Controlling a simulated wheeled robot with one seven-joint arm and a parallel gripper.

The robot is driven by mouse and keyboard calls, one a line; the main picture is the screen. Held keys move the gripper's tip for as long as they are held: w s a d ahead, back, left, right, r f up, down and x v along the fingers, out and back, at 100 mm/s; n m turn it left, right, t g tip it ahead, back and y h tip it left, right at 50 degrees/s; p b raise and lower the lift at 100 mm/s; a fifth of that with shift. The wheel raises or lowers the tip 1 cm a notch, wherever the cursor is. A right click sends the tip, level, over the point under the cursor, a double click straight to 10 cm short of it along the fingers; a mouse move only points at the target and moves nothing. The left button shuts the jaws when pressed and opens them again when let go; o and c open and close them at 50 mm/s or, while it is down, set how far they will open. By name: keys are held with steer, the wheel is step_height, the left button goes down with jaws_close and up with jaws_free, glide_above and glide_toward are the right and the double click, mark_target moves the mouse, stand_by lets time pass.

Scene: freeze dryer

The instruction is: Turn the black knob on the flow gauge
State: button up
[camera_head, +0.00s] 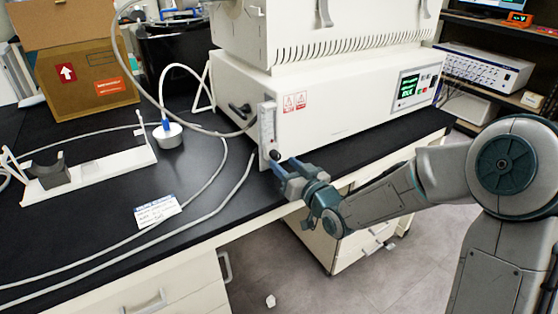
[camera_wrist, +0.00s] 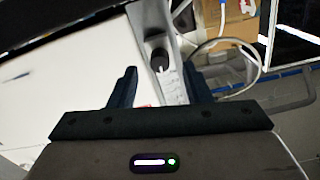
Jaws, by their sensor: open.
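The flow gauge (camera_head: 267,125) is a clear upright strip on the front left corner of the white freeze dryer (camera_head: 330,105). Its black knob (camera_head: 274,155) is at the lower end. My gripper (camera_head: 283,165) is right at the knob, just in front of it. In the wrist view, a dark round piece that looks like the knob (camera_wrist: 158,58) shows between and slightly beyond the two open, dark fingers of my gripper (camera_wrist: 159,72). I cannot tell whether either finger touches it.
A pale hose (camera_head: 236,178) runs along the black bench (camera_head: 110,225) left of the gauge. A white stand (camera_head: 95,172), a small round white device (camera_head: 168,135) and a label card (camera_head: 157,209) lie there. Cardboard boxes (camera_head: 85,75) stand behind. The bench edge is just below my gripper.

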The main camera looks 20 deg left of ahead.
mark_target(278, 158)
steer(key=shift+x, duration=1.9)
jaws_close()
steer(key=m, duration=0.4)
steer(key=shift+m+p, duration=0.4)
steer(key=m+p, duration=0.1)
steer(key=m, duration=0.4)
steer(key=shift+m, duration=0.3)
steer(key=shift+p, duration=0.3)
